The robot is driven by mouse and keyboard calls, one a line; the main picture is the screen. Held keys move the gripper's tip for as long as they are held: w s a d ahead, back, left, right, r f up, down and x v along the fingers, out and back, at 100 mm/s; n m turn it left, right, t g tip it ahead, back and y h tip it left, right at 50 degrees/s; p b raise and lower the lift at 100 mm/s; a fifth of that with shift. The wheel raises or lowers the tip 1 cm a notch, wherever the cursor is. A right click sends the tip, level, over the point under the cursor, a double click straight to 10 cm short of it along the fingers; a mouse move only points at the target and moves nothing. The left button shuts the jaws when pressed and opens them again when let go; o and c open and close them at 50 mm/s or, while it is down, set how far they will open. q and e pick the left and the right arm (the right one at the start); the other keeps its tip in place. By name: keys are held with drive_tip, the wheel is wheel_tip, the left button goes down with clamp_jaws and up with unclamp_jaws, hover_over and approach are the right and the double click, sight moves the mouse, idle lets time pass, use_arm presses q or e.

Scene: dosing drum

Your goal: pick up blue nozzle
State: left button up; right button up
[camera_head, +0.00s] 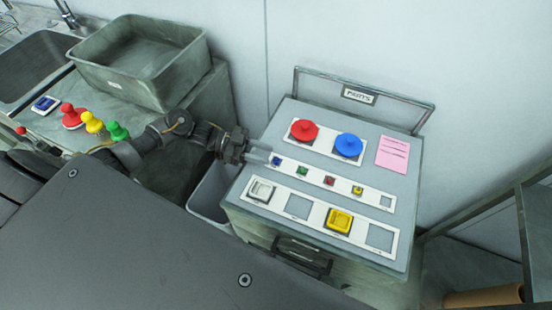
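A small blue piece (277,160), which looks like the blue nozzle, sits at the left end of the middle white strip on the grey case. My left gripper (267,155) is at the left edge of the case, its fingertips just left of the blue piece. Its two thin fingers look apart, with nothing seen between them. Whether they touch the blue piece is too small to tell. My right gripper is not in view.
The strip also holds small green (303,171), red (329,181) and yellow (357,190) pieces. Red (304,131) and blue (348,146) round lids sit behind it. A raised frame (378,94) stands at the case's back. A grey bin (209,194) is left of the case.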

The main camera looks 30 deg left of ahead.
sight(276, 158)
use_arm(q)
drive_tip(key=p+x, duration=0.1)
drive_tip(key=x, duration=0.3)
drive_tip(key=shift+p, duration=0.4)
drive_tip(key=shift+d+f, duration=0.1)
drive_tip(key=shift+d, duration=0.3)
clamp_jaws()
